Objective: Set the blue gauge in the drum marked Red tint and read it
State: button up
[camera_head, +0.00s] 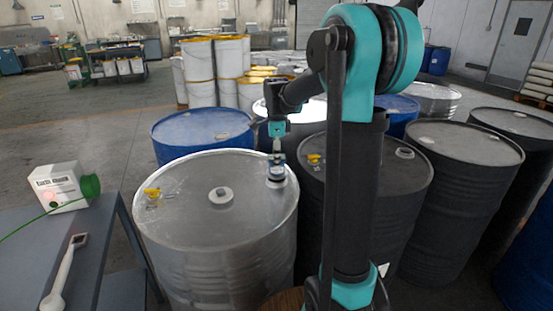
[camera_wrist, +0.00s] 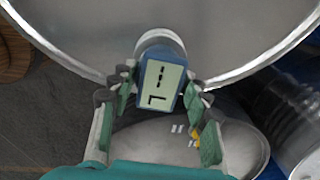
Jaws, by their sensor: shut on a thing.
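The blue gauge (camera_wrist: 161,85) is between the fingers of my gripper (camera_wrist: 157,100) in the wrist view, with its pale screen facing the camera. The screen shows dashes and a corner-shaped mark. A round pale part shows beyond it. In the head view my gripper (camera_head: 276,150) points down, shut on the gauge (camera_head: 277,172), at the right part of a silver drum's (camera_head: 180,210) top. I cannot tell whether the gauge is seated in an opening. No marking reading Red tint is legible on any drum.
The silver drum top also has a yellow cap (camera_head: 152,193) and a pale central fitting (camera_head: 221,195). Dark drums (camera_head: 455,150) stand to the right and a blue drum (camera_head: 203,130) behind. A grey table (camera_head: 95,225) at left holds a white box (camera_head: 56,190) and a white handheld device (camera_head: 62,275).

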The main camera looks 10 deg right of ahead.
jog(key=shift+f, duration=0.75)
jog(key=o, duration=1.5)
jog(key=shift+f, duration=0.1)
jog(key=shift+c, duration=0.2)
notch_tip(320, 180, up, 12)
jog(key=shift+r, duration=0.1)
